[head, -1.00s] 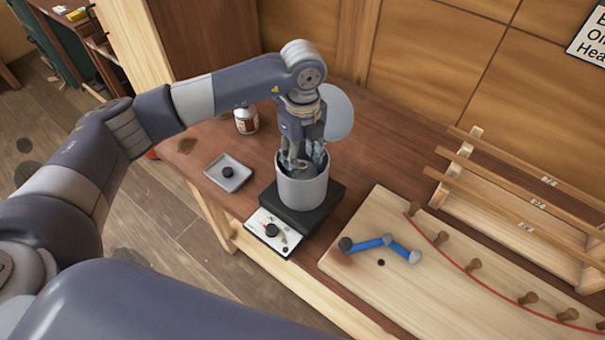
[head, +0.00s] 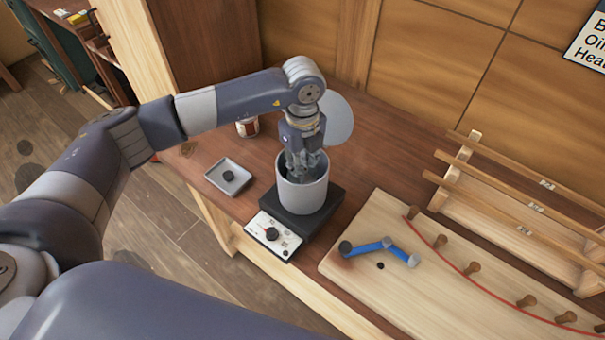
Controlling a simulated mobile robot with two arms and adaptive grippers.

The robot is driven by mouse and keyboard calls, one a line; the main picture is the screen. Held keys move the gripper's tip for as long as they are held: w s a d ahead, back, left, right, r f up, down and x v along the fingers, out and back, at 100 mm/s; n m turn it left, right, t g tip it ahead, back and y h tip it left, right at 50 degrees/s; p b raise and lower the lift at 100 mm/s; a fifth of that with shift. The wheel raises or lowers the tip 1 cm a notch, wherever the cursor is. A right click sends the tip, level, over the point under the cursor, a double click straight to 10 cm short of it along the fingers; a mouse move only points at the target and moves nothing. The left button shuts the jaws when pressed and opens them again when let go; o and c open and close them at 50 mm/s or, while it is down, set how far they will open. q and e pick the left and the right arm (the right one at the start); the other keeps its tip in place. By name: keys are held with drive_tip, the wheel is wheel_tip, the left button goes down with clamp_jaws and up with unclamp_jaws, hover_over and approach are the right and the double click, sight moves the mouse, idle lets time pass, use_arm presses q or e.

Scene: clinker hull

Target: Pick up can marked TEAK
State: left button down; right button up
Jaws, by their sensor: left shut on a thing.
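A small can (head: 253,128) with a white and red label stands at the back left of the bench, partly hidden behind my left arm. Its label is too small to read, so I cannot tell whether it says TEAK. My left gripper (head: 303,171) points down into the mouth of a grey pot (head: 303,194), to the right of and nearer than the can. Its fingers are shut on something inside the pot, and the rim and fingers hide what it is. My right gripper is out of view.
The pot stands on a black heater (head: 325,210) with a white dial panel (head: 273,237). A small grey tray (head: 228,177) holds a dark round piece. On the right are a pegged board (head: 350,270) with a blue jointed tool (head: 375,247) and a wooden rack (head: 480,205).

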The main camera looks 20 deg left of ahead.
use_arm(q)
wheel_tip(320, 180, up, 18)
drive_tip(key=p, duration=0.4)
idle(0.9)
idle(0.3)
